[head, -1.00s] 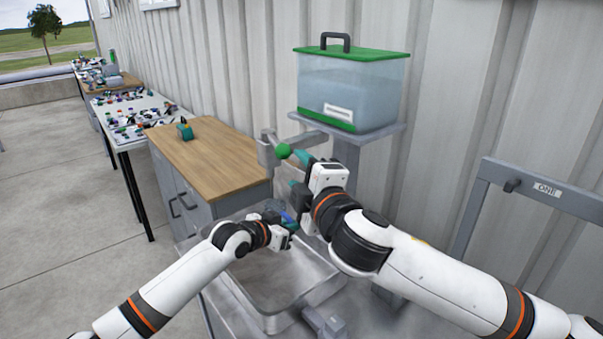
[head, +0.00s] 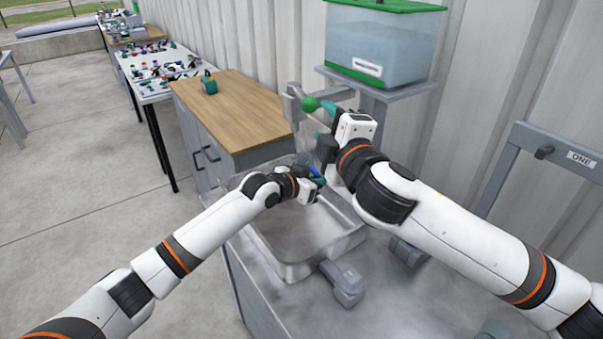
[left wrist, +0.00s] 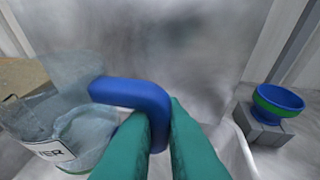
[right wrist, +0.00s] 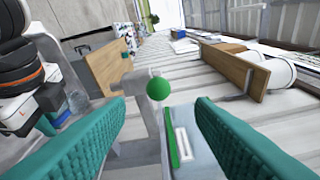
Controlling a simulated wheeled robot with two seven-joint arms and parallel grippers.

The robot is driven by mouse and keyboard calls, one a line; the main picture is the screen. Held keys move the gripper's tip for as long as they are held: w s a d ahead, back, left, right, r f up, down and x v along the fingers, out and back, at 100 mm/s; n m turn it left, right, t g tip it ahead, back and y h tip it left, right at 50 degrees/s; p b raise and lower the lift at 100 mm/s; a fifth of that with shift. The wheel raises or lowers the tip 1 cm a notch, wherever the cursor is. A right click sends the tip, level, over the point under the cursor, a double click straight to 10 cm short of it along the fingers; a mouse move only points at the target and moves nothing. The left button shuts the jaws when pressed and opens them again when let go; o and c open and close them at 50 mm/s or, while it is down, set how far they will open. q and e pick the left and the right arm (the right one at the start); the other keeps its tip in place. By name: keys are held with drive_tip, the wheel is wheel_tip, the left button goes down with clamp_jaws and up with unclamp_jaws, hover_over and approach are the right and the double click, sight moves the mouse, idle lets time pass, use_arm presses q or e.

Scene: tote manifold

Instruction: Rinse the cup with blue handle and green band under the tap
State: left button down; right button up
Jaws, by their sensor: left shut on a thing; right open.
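My left gripper (head: 313,180) is shut on a blue handle (left wrist: 140,95), low over the steel sink (head: 290,268). My right gripper (head: 328,118) is open beside this ball. In the right wrist view the ball (right wrist: 158,89) shows beyond and between the two teal fingers, with no visible contact. Where the cup sits relative to the spout is hidden.
A clear tank (head: 380,45) with green lid stands on a grey shelf behind the tap. A blue bowl-like piece with a green band (left wrist: 279,100) sits on a grey block at right. A wooden-topped cabinet (head: 235,105) stands left of the sink.

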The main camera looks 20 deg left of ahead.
sight(301, 95)
drive_tip(key=shift+s+a, duration=0.15)
drive_tip(key=shift+a, duration=0.1)
drive_tip(key=c, duration=0.3)
drive_tip(key=shift+n, duration=0.4)
drive_tip(key=s+a, duration=0.2)
drive_tip(key=a, duration=0.1)
drive_tip(key=s+a, duration=0.1)
drive_tip(key=a, duration=0.1)
drive_tip(key=shift+s+r, duration=0.1)
drive_tip(key=shift+s, duration=0.15)
clamp_jaws()
use_arm(q)
drive_tip(key=shift+a, duration=0.1)
use_arm(e)
drive_tip(key=x, duration=1)
use_arm(q)
drive_tip(key=shift+d, duration=0.25)
drive_tip(key=shift+a, duration=0.1)
use_arm(e)
drive_tip(key=d, duration=0.2)
drive_tip(key=w+d, duration=0.1)
drive_tip(key=d, duration=0.1)
use_arm(q)
drive_tip(key=shift+a, duration=0.1)
use_arm(e)
drive_tip(key=shift+s, duration=0.1)
